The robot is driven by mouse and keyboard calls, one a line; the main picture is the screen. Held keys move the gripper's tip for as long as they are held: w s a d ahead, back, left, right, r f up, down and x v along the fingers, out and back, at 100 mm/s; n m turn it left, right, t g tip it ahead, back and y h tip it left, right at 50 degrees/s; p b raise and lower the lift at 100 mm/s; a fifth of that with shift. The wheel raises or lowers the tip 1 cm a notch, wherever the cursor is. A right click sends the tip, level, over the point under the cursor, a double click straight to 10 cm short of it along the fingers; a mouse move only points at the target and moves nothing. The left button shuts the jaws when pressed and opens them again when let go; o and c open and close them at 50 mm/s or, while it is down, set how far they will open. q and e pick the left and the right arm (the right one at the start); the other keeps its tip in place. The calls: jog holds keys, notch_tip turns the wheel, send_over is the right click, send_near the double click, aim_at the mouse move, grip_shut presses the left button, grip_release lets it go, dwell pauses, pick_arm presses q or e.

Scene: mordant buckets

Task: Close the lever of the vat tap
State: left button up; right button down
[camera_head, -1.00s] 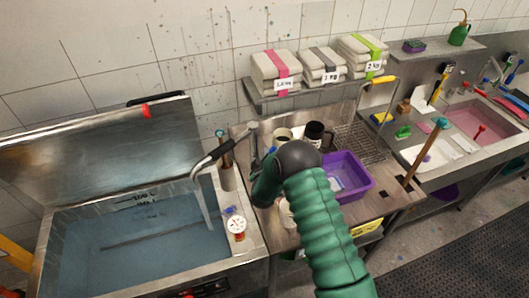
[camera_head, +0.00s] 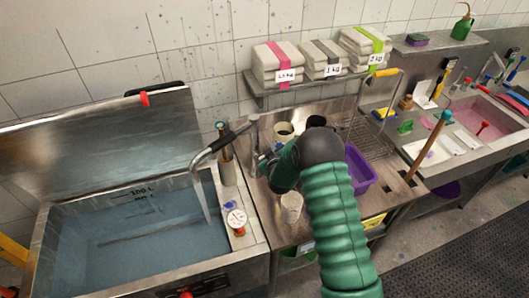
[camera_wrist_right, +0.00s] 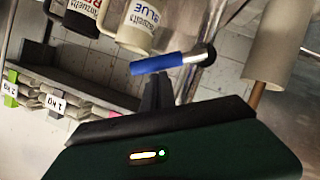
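The vat tap (camera_head: 213,148) has a curved metal pipe with a black sleeve. Its spout hangs over the vat (camera_head: 62,215), and a pale stream of water (camera_head: 204,200) runs from it. In the right wrist view a blue-handled lever (camera_wrist_right: 165,64) lies across the front of my right gripper (camera_wrist_right: 155,88), with a dark round knob at its right end. The dark fingers are just below the lever; contact and finger opening are unclear. In the head view my right gripper (camera_head: 262,163) is beside the tap's upright, partly hidden by my wrist. My left gripper is out of view.
Mugs (camera_wrist_right: 130,25) stand close beyond the lever in the wrist view. A purple tub (camera_head: 362,170) is right of my arm, and a pale cup (camera_head: 291,206) is below my wrist. A shelf (camera_head: 300,88) holds packets behind.

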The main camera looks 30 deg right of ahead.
jog(key=shift+s+d+f+m+y+b, duration=0.2)
jog(key=shift+d+f+m+y+b, duration=0.5)
jog(key=shift+b, duration=1)
jog(key=shift+s+d+f+m+y+b, duration=0.2)
jog(key=shift+d+f+m+b, duration=0.3)
jog(key=shift+f+b, duration=0.85)
jog(key=shift+r+b, duration=0.25)
jog(key=shift+b, duration=0.05)
